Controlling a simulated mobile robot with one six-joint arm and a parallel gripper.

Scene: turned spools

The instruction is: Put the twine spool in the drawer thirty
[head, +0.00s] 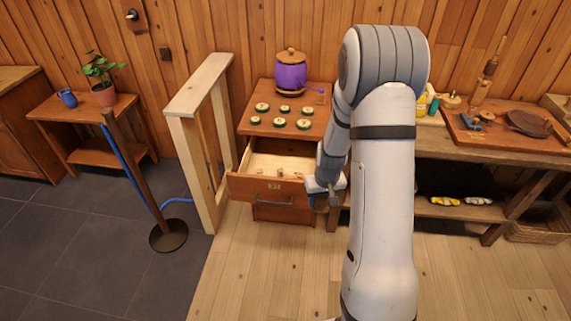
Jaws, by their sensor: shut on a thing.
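A wooden drawer (240,186) stands pulled out of a small cabinet, with a grey bar handle (273,201) and a small marking on its front that is too small to read surely. A few small wooden pieces (280,173) lie inside it. My gripper (324,203) points down at the right end of the drawer front, apart from the handle. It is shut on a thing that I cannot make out. No twine spool can be picked out for sure. Several small round pieces (283,122) with cream tops and dark green sides stand on the cabinet top.
A purple jar (291,75) with a wooden lid stands at the back of the cabinet top. A wooden frame (190,145) rises left of the drawer, beside a rope post (168,234). A workbench (450,145) is at right. My arm hides part of the cabinet's right side.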

